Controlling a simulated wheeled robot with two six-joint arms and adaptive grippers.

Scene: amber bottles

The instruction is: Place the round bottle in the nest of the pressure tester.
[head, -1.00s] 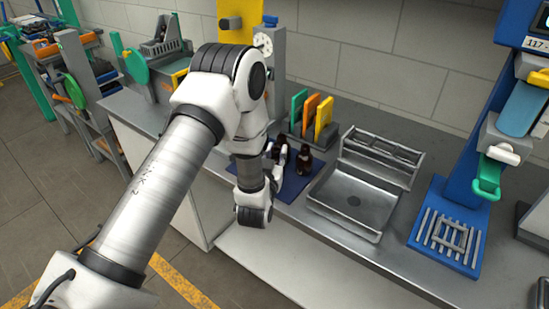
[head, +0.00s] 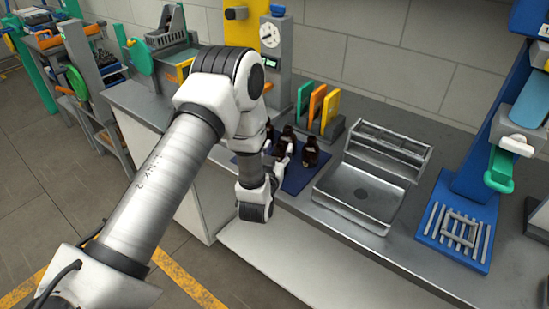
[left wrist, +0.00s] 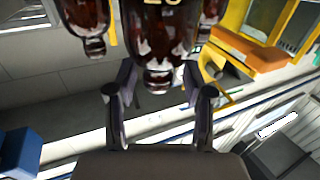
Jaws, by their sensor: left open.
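Several dark amber bottles stand upright on a blue mat (head: 294,182) in the head view; the rightmost is a bottle (head: 310,153) and another bottle (head: 287,142) is beside it. Which one is the round bottle I cannot tell. My left gripper (head: 279,160) is low beside them, partly hidden by my arm. In the left wrist view, where bottles appear neck down, its open fingers (left wrist: 160,92) lie either side of a bottle's (left wrist: 157,45) neck end; I see no grip. A grey column with a dial (head: 270,36) may be the pressure tester; its nest is hidden. My right gripper is out of view.
A metal sink-like tray (head: 362,193) stands right of the mat. Green, orange and yellow upright panels (head: 317,106) stand behind the bottles. A blue stand with a barred base (head: 455,232) is at the right. The bench front edge is clear.

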